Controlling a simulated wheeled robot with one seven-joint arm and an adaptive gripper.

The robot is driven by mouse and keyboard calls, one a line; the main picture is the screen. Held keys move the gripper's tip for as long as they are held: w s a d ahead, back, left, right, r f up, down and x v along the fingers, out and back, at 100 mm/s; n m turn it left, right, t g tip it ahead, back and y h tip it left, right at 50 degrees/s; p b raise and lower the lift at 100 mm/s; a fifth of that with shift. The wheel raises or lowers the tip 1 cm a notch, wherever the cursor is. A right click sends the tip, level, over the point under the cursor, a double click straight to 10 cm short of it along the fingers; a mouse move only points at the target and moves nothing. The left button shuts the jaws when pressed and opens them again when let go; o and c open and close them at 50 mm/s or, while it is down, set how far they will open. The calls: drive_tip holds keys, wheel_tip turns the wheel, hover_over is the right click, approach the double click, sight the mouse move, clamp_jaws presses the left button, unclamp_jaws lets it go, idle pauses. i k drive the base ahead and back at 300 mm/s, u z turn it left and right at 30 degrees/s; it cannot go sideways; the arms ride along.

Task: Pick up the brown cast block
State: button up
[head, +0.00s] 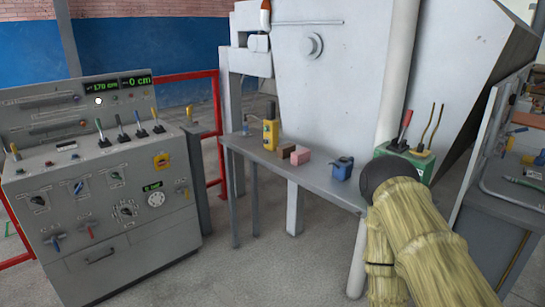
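The brown cast block (286,151) is small and dark. It sits on the narrow grey shelf table (322,187) in the middle of the head view. A pink block (300,157) stands just to its right, close beside it and partly in front. My arm, in a straw-coloured cover with a black rounded joint, shows at the lower right. My gripper is not visible in this view. The brown block stands free of my arm.
A yellow device (270,133) stands left of the blocks, and a small blue item (342,168) to their right. A green lever box (406,160) is by the right end. A grey control console (95,190) stands left. The floor before the table is clear.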

sight(284, 151)
drive_tip(key=u, duration=1.1)
drive_tip(key=i, duration=2.25)
drive_tip(key=z, duration=1.55)
